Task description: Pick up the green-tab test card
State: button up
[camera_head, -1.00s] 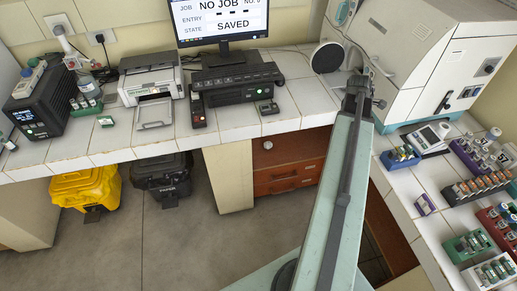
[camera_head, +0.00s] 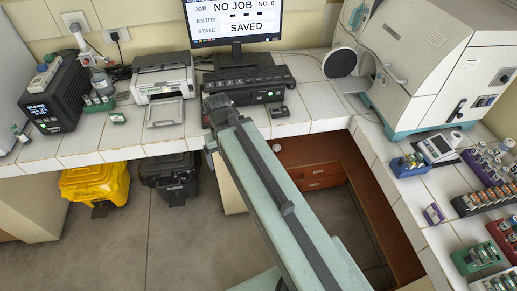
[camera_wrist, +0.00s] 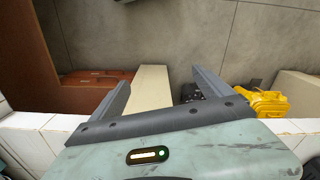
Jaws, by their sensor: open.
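A small green-and-white card-like piece (camera_head: 118,118) lies flat on the left counter in the head view, in front of the rack of vials. It is too small to read, but it is the one loose green piece I see there. My arm reaches up to the front edge of the back counter, well to the right of that piece. In the wrist view my gripper (camera_wrist: 160,77) is open, its two dark fingers wide apart with nothing between them. The fingertips are hidden in the head view. The green piece does not show in the wrist view.
A printer (camera_head: 163,80) stands right of the green piece, a black device (camera_head: 48,98) to its left. A monitor (camera_head: 236,22) stands at the back. A purple-edged card (camera_head: 434,213) and several vial racks lie on the right counter. Yellow (camera_head: 95,187) and black bins stand below.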

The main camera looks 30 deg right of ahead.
aim_at(409, 159)
jog(key=z, duration=1.55)
jog(key=k, duration=1.3)
jog(key=z, duration=0.35)
jog(key=i, duration=1)
jog(key=u, duration=0.75)
jog(key=i, duration=0.7)
